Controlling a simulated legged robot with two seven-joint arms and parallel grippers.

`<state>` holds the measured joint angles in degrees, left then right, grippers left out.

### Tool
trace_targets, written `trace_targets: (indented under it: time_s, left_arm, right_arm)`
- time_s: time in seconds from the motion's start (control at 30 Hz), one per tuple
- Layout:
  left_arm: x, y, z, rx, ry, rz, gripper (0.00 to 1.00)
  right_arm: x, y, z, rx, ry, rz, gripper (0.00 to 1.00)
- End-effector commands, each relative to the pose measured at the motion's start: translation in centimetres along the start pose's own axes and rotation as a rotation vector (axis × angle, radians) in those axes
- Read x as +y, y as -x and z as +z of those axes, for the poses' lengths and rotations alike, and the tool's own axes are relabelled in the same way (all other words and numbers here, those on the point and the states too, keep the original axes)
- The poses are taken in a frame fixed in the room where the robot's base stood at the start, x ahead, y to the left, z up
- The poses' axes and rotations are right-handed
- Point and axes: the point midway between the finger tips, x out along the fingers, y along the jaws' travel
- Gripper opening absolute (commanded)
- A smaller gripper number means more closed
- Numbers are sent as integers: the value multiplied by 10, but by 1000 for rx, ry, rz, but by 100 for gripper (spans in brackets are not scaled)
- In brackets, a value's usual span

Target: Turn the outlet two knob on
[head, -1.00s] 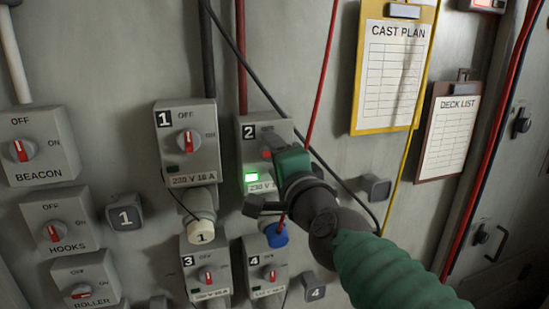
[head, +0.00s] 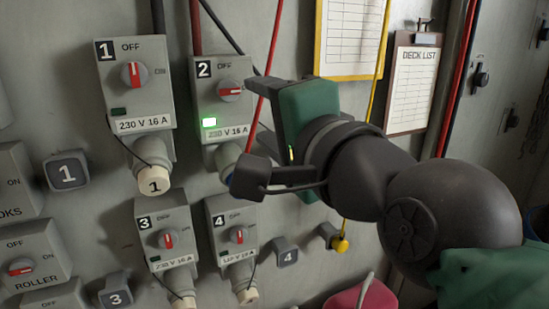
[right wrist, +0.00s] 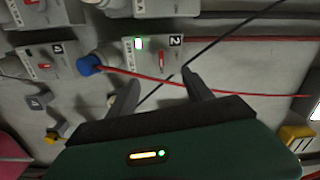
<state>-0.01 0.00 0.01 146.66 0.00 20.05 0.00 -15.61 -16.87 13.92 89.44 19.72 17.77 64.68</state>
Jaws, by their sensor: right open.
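Outlet two (head: 222,75) is a grey box marked 2 on the wall. Its red knob (head: 230,91) lies horizontal, towards the ON side, and the light (head: 209,122) below it glows green. My right gripper (head: 260,132) is open and empty, apart from the knob, in front and to its right. In the right wrist view, outlet two's knob (right wrist: 160,59) and green light (right wrist: 138,43) show beyond the two spread fingers (right wrist: 161,92). My gripper partly hides the plug under outlet two in the head view. My left gripper is not in view.
Outlets one (head: 134,80), three (head: 165,230) and four (head: 232,232) have upright knobs. A red cable (head: 266,85) hangs close by my right gripper. A yellow plug (head: 340,245) and clipboards (head: 415,80) are to the right.

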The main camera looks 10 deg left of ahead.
Motion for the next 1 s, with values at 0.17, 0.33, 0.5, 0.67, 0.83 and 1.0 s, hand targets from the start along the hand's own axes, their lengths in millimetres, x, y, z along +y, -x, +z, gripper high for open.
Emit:
trace_targets:
  time_s: [0.17, 0.33, 0.5, 0.67, 0.83, 1.0]
  left_arm:
    - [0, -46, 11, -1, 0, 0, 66]
    - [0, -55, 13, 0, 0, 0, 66]
    - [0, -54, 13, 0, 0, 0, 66]
    - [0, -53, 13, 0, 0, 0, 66]
    - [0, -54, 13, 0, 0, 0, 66]
    - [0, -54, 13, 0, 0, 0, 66]
  right_arm:
    - [11, 12, 1, 2, 1, 0, 59]
    - [6, 20, -2, 10, -2, 3, 59]
    - [3, 21, -3, 12, -2, 5, 59]
    - [4, 20, -3, 12, -1, 8, 59]
    - [66, -3, -23, 40, 84, 126, 59]
    - [211, -23, -64, 49, 283, 398, 59]
